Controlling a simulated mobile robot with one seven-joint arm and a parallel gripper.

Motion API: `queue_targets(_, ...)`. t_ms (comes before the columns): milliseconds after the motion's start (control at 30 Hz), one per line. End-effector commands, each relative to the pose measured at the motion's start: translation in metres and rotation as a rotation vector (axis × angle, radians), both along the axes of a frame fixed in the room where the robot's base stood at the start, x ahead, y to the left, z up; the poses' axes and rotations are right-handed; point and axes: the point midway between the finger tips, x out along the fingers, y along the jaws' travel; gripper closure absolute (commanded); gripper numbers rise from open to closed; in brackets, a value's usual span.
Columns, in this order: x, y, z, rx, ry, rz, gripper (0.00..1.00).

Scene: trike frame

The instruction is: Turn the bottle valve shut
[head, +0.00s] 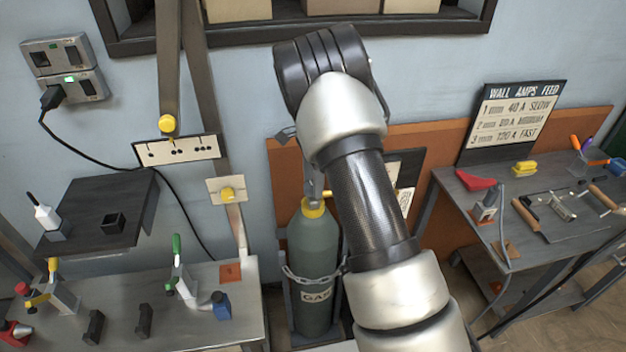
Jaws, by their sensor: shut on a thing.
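The gas bottle (310,262) is a grey-green cylinder with a yellow collar (312,209) and a "GAS" label, standing upright in a dark stand. A chain runs around its front. My gripper (313,188) points down at the top of the bottle, just above the collar, and is mostly hidden behind my arm. It is shut on the bottle valve at the neck. The valve itself is largely covered by the gripper and arm, so its turn position cannot be told.
A left bench (225,328) holds clamps and small blocks. A dark shelf (135,195) sits above it. A pegged strip (178,151) is on the wall.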

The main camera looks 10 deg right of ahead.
Motion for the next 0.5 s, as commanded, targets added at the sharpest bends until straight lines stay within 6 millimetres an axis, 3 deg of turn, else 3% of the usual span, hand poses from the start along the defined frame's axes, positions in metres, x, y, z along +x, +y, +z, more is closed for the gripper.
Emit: queue_targets(500,0.0009,0.0,0.0013,0.0,-0.003,-0.203,0.77)
